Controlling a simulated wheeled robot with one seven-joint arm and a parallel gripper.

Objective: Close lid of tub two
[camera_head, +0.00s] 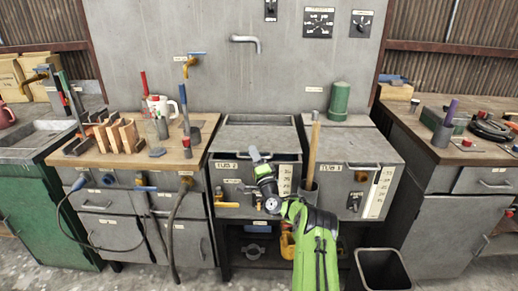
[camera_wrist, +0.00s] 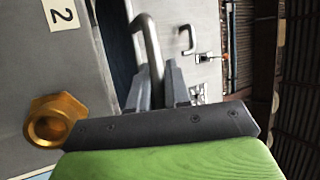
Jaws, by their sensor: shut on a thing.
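Tub two (camera_head: 229,173) is the left of two grey metal tubs, and its label (camera_wrist: 61,13) shows a 2 in the wrist view. Its grey lid (camera_head: 262,138) is tilted a little up at the front, with a dark gap between lid and tub front. My gripper (camera_head: 255,153) is at the front edge of this lid. In the wrist view my gripper (camera_wrist: 157,85) is shut on the lid's bent metal handle (camera_wrist: 150,42), with a finger on each side. My arm hides part of the tub front.
The neighbouring tub (camera_head: 345,195) has its lid down. A wooden-handled tool (camera_head: 313,150) stands upright between the tubs. A brass fitting (camera_wrist: 55,120) sticks out close to my gripper.

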